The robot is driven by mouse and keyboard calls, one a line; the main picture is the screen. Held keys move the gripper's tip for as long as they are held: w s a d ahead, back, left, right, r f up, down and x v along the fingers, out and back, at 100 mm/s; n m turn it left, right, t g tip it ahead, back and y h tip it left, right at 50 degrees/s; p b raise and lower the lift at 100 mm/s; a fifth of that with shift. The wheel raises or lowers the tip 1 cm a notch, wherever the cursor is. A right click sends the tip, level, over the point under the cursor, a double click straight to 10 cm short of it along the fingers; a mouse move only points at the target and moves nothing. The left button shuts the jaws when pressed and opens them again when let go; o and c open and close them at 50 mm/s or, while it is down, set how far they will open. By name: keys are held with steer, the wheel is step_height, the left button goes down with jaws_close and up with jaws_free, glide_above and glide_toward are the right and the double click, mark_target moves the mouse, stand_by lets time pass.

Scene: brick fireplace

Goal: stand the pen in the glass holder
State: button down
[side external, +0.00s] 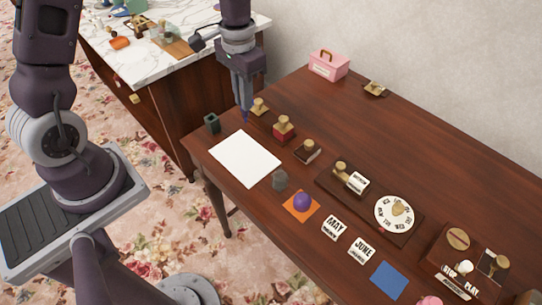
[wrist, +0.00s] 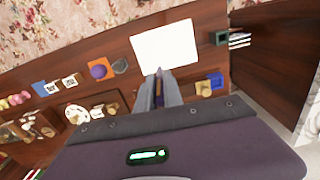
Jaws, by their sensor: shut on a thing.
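My gripper (side external: 243,104) points down over the table's left end, near the far corner of a white sheet. It is shut on a slim dark bluish pen (side external: 245,119), held roughly upright with its tip below the fingers. In the wrist view the pen (wrist: 159,73) shows between the fingers (wrist: 158,90). A small grey, glass-looking cup (side external: 280,180) stands beside the sheet's near right corner, apart from my gripper; it also shows in the wrist view (wrist: 120,66). A dark green square cup (side external: 212,124) stands at the table's left edge. I cannot tell which cup is the holder.
The white sheet (side external: 244,159) lies flat between the cups. A purple ball (side external: 302,201) on an orange square sits right of the grey cup. Wooden-handled stamps (side external: 283,127) stand right of my gripper. A pink box (side external: 328,65) is at the back. A marble-topped cabinet (side external: 150,68) stands behind.

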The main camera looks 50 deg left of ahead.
steer(key=d+f+m, duration=0.2)
steer(key=d+m, duration=0.3)
steer(key=d, duration=0.7)
steer(key=shift+d+f, duration=0.15)
steer(key=shift+f, duration=0.05)
steer(key=shift+s, duration=0.15)
steer(key=shift+f, duration=2.9)
steer(key=shift+f, duration=3)
steer(key=c, duration=1.4)
jaws_free()
step_height(320, 180, up, 7)
steer(key=shift+r, duration=0.1)
